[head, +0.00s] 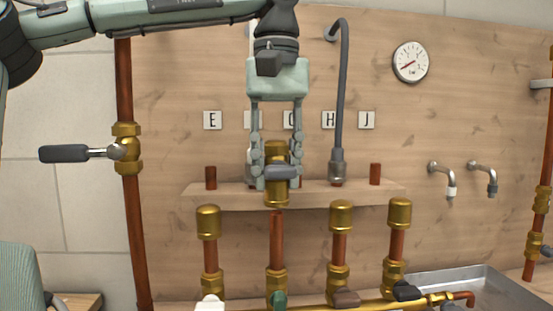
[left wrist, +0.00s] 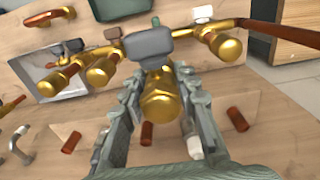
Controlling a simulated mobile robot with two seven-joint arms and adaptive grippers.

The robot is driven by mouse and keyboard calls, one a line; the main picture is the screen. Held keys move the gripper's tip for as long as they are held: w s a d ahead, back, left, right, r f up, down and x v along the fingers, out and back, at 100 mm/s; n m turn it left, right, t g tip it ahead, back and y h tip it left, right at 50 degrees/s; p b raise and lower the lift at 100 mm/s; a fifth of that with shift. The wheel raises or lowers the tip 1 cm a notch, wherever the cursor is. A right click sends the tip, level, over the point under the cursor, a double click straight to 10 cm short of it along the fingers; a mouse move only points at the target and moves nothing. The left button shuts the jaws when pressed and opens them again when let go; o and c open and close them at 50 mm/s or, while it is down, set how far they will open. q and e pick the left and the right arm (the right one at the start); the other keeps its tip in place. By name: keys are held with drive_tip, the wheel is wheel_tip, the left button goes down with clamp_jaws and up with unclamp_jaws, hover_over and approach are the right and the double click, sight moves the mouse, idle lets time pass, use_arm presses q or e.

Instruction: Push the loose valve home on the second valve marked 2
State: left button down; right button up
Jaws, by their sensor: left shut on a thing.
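The loose valve (head: 276,195) is brass with a grey lever handle (head: 281,172). My left gripper (head: 277,182) points down and is shut on it, one finger on each side. The valve is upright, its lower end right above or at the top of the second copper riser (head: 276,238) from the left; I cannot tell whether they touch. In the left wrist view the valve's brass end (left wrist: 160,108) lies between the fingers, with the grey handle (left wrist: 148,44) beyond. No mark 2 is readable. My right gripper is not in view.
Brass-capped risers stand to the left (head: 208,222) and right (head: 341,215). A wooden shelf (head: 195,196) with short copper stubs runs behind. A grey hose (head: 342,90) hangs right of the gripper. Letter tiles, a gauge (head: 411,62) and taps are on the wall.

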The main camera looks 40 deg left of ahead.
sight(277, 184)
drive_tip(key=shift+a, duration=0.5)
use_arm(q)
drive_tip(key=shift+s+d, duration=0.1)
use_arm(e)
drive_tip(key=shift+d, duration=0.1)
use_arm(q)
drive_tip(key=shift+f, duration=0.15)
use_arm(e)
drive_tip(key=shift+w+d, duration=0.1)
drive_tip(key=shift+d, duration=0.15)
use_arm(q)
drive_tip(key=shift+f+b, duration=0.3)
drive_tip(key=shift+f, duration=0.2)
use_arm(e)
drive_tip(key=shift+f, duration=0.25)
use_arm(q)
drive_tip(key=shift+f+b, duration=0.65)
drive_tip(key=shift+f, duration=1.05)
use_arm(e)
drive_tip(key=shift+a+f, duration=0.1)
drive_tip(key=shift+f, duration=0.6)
use_arm(q)
drive_tip(key=c, duration=1.1)
unclamp_jaws()
drive_tip(key=shift+o, duration=0.2)
